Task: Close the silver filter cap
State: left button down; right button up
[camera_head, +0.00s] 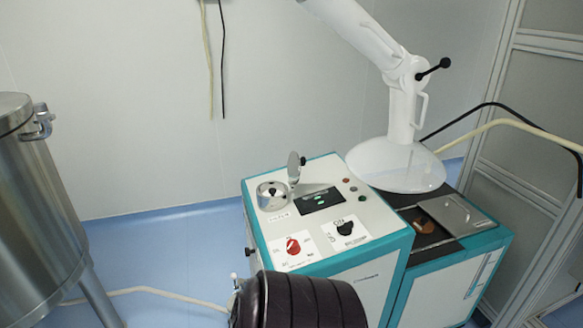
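The silver filter cap (294,168) stands raised and upright at the back right edge of a round silver filter housing (272,196). The housing is set in the top left of a white and teal machine (258,226). Its round top is uncovered, with a dark spot in the middle. Neither of my grippers is in view, and nothing touches the cap.
A white extraction hood (395,165) hangs right of the control panel. Red and black knobs (293,246) sit in front of the filter. A steel tank (35,210) stands at left.

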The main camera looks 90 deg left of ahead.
aim_at(294, 163)
jog(key=i+u, duration=0.2)
jog(key=u, duration=0.25)
jog(key=i+u, duration=0.2)
jog(key=u, duration=0.3)
jog(key=i+l+u, duration=0.1)
jog(key=u, duration=0.35)
jog(key=i+l+u, duration=0.25)
jog(key=u, duration=0.2)
jog(key=i+l+u, duration=0.15)
jog(key=u, duration=0.35)
